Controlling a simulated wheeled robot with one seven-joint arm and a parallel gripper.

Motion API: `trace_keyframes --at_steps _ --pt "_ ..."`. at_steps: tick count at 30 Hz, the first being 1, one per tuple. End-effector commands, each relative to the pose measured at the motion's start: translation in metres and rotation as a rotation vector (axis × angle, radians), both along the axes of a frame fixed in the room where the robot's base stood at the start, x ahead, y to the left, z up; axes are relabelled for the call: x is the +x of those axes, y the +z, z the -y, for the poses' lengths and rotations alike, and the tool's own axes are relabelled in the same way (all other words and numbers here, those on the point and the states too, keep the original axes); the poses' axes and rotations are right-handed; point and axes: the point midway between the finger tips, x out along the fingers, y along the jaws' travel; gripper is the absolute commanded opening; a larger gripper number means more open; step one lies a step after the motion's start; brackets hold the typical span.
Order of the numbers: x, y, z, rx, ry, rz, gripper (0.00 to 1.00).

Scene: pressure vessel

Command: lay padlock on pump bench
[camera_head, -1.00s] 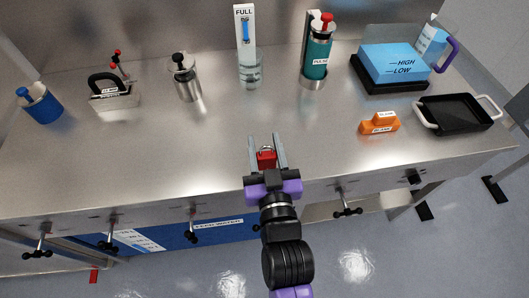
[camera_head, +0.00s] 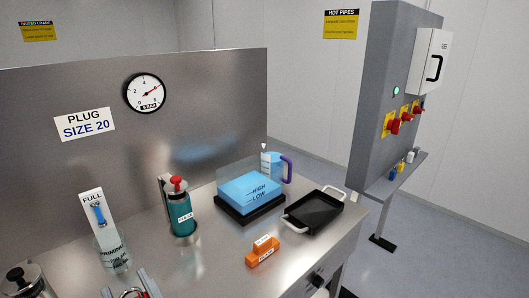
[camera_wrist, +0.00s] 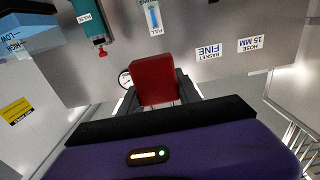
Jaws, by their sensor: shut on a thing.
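My gripper (camera_head: 127,285) shows only by its fingertips at the bottom edge of the head view. It is shut on the red padlock (camera_wrist: 155,80), which sits between the fingers in the wrist view. In the head view the top of the padlock (camera_head: 132,293) just shows, with its metal shackle. A steel bench (camera_head: 215,262), the only large bench in view, lies below and ahead of my gripper. The gap between padlock and bench top cannot be judged.
On the bench stand a steel canister (camera_head: 25,280), a glass beaker (camera_head: 112,252), a teal bottle with red knob (camera_head: 180,210), a blue block (camera_head: 250,190) on a black base, an orange block (camera_head: 262,252) and a black tray (camera_head: 315,212). A grey panel with red switches (camera_head: 395,122) stands right.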

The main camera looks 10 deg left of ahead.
Motion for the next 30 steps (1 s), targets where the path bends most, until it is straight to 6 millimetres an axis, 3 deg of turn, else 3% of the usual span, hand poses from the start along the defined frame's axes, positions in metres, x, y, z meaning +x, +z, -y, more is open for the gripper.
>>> trace_keyframes --at_steps 1,8,11,18,24,30 --pt "0.008 0.003 0.003 0.000 -0.017 0.003 0.00" --pt "0.051 -0.037 0.055 -0.005 -0.143 -0.005 0.00" --pt "0.071 -0.062 0.090 -0.006 -0.217 -0.006 0.00" --pt "0.106 -0.131 0.195 -0.006 -0.417 -0.006 0.00" --pt "0.110 -0.188 0.285 -0.005 -0.576 -0.006 0.00" --pt "0.096 -0.243 0.369 -0.005 -0.723 -0.005 0.00"
